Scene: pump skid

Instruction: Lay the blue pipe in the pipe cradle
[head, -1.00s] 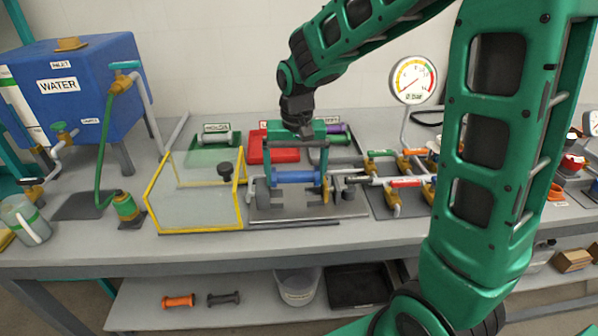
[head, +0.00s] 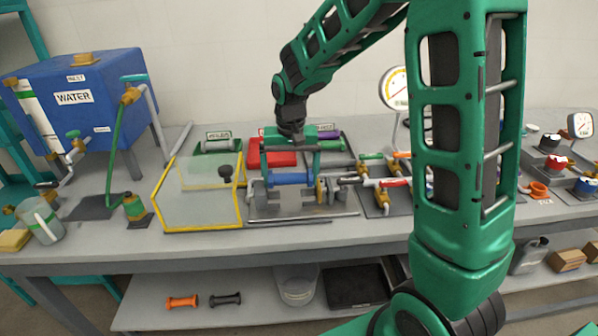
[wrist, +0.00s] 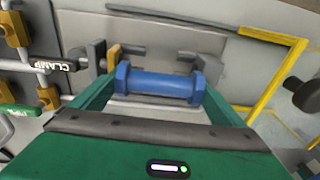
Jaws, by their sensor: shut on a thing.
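The blue pipe (head: 290,179) is a short bar with a wider flange at each end. My gripper (head: 291,177) is shut on it from above, one finger at each end. In the wrist view the pipe (wrist: 160,84) lies level between the two green fingers. The pipe cradle (head: 291,199) is a grey fixture on a plate, directly below the pipe in the head view. Grey cradle parts (wrist: 200,62) show behind the pipe in the wrist view. I cannot tell whether the pipe touches the cradle.
A yellow-framed clear guard (head: 157,200) stands just left of the cradle. Valves and piping (head: 378,183) stand close on its right, with a clamp label (wrist: 54,66) in the wrist view. A red tray (head: 270,158) lies behind. A blue water tank (head: 75,105) is at far left.

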